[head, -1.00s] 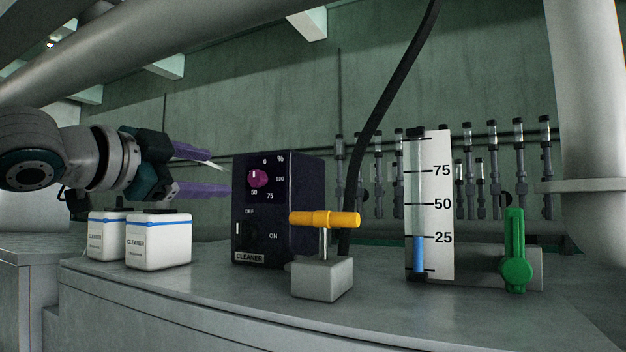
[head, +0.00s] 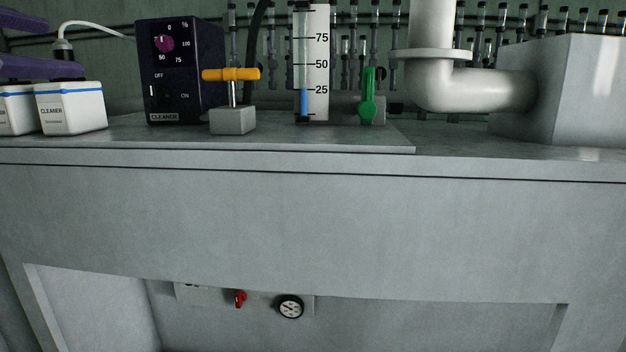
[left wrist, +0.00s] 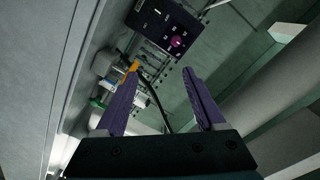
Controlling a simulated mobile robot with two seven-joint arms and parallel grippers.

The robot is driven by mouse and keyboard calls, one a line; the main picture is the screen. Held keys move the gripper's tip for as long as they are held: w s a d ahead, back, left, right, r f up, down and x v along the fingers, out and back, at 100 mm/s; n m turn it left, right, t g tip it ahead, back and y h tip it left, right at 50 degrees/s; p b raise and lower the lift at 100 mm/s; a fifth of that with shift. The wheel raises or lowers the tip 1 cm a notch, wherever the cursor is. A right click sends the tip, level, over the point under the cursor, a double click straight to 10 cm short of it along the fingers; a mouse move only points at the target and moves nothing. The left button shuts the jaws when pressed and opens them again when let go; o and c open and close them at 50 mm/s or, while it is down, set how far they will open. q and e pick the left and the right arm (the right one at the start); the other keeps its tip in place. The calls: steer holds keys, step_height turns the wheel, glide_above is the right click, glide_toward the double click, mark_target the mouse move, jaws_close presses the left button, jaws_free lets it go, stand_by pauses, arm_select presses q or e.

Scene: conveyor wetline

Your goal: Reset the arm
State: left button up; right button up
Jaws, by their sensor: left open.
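My left gripper (head: 65,45) enters at the left edge in the head view, above the white cleaner bottles (head: 72,108). Its two purple fingers are apart with nothing between them. In the left wrist view my left gripper (left wrist: 162,77) also shows spread and empty, with the dark control box (left wrist: 165,25) beyond the fingers. In the head view, the control box (head: 170,98) with its magenta knob (head: 163,44) stands to the right of the fingers, apart from them. My right gripper is not in view.
On the counter are a yellow-handled valve (head: 232,74) on a grey block, a gauge column (head: 313,75) with blue liquid and a green lever (head: 368,98). A pipe (head: 455,92) stands right. Below are a red valve (head: 240,299) and a round dial (head: 290,307).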

arm_select(q)
steer(key=s+d+f+n+g, duration=0.1)
steer(key=s+d+f+g, duration=0.15)
steer(key=f, duration=0.35)
steer(key=s+d+f+n+g+p, duration=0.1)
steer(key=s+d+f, duration=0.25)
steer(key=f, duration=0.25)
steer(key=s+d+f+n+g, duration=0.1)
steer(key=s+d+f+g, duration=0.1)
steer(key=d+f, duration=0.35)
steer(key=s+f+n+g, duration=0.2)
steer(key=s+f, duration=0.2)
steer(key=s, duration=0.4)
steer(key=s+f+n+g+y+p, duration=0.1)
steer(key=s+f+n+g, duration=0.1)
steer(key=s, duration=0.6)
steer(key=s+d+f+n+g, duration=0.1)
steer(key=s+f+n+g, duration=0.1)
steer(key=s+f+g, duration=0.2)
steer(key=s+f, duration=0.2)
steer(key=s, duration=0.1)
steer(key=shift+s+f+y, duration=0.3)
steer(key=shift+s+f, duration=0.05)
steer(key=shift+s, duration=0.05)
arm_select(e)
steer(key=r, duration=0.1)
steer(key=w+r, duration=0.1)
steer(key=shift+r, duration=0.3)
